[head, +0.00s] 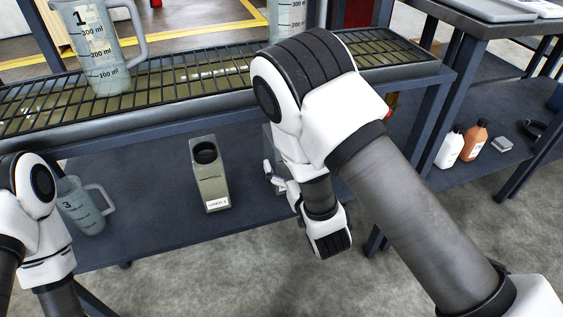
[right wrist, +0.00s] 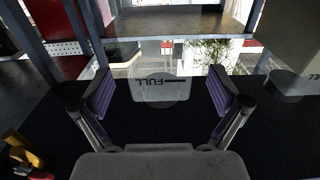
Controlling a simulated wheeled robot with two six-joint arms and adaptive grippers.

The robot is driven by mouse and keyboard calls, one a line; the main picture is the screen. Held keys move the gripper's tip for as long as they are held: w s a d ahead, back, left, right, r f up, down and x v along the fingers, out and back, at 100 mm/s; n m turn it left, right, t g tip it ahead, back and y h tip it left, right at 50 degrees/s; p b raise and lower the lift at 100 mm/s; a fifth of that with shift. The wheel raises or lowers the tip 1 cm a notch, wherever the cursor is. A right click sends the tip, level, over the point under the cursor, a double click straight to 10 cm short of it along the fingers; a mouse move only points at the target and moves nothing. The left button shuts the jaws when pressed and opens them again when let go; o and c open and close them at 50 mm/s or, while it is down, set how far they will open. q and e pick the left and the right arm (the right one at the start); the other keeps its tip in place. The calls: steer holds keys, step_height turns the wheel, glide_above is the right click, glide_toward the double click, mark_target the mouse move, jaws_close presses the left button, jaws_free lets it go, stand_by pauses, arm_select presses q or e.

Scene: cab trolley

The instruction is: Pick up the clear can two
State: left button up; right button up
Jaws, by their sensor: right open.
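In the right wrist view a clear see-through can (right wrist: 158,92) stands ahead between my fingers, its FULL mark upside down. My right gripper (right wrist: 158,100) is open, one finger toward each side of the can; I cannot tell whether they touch it. In the head view my right arm covers most of this can, and only a pale edge (head: 268,148) shows beside the arm. My right gripper's fingertips are hidden there too. Only links of my left arm show at the left edge; its gripper is out of view.
An opaque grey-olive can (head: 211,180) with a label stands left of my right arm on the lower shelf (head: 150,215). A jug marked 3 (head: 85,207) stands farther left. A jug marked 1 (head: 100,45) stands on the upper grate (head: 190,75). White (head: 450,148) and orange (head: 474,141) bottles stand right.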

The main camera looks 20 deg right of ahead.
steer(key=w, duration=0.1)
steer(key=w+b, duration=0.1)
steer(key=w, duration=0.1)
steer(key=w+b, duration=0.1)
steer(key=w, duration=0.1)
steer(key=shift+w+a+f, duration=0.1)
steer(key=shift+w+f, duration=0.05)
steer(key=shift+f, duration=0.15)
steer(key=c, duration=1.8)
